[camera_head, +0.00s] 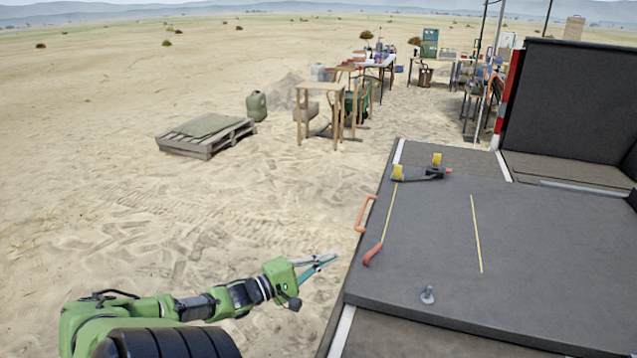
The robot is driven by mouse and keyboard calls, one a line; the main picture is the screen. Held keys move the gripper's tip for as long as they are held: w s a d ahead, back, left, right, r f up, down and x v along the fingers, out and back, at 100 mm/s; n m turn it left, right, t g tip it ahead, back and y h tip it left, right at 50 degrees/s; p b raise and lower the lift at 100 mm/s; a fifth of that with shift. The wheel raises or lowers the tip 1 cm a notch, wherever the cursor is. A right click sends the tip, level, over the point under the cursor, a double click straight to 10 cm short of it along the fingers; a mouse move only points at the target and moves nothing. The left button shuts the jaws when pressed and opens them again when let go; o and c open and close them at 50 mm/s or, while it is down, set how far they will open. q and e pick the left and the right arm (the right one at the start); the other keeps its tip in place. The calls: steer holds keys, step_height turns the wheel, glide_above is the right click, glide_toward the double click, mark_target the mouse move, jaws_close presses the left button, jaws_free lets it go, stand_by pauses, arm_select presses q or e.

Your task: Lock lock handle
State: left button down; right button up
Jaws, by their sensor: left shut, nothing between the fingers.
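An orange loop handle (366,213) sits on the left edge of the dark grey panel (540,250). A small grey upright peg or knob (427,295) stands near the panel's front edge. I cannot tell which of these is the lock handle, or whether it is locked. My left gripper (332,258) points right, just left of the panel edge, in front of the orange handle and apart from it. It is shut and empty. My right gripper is not in view.
A raised black wall (570,100) stands at the back right. A pallet (205,140) and wooden furniture (320,90) stand on open sand.

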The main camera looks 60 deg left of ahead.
arm_select(q)
steer(key=s, duration=0.2)
steer(key=shift+s, duration=0.4)
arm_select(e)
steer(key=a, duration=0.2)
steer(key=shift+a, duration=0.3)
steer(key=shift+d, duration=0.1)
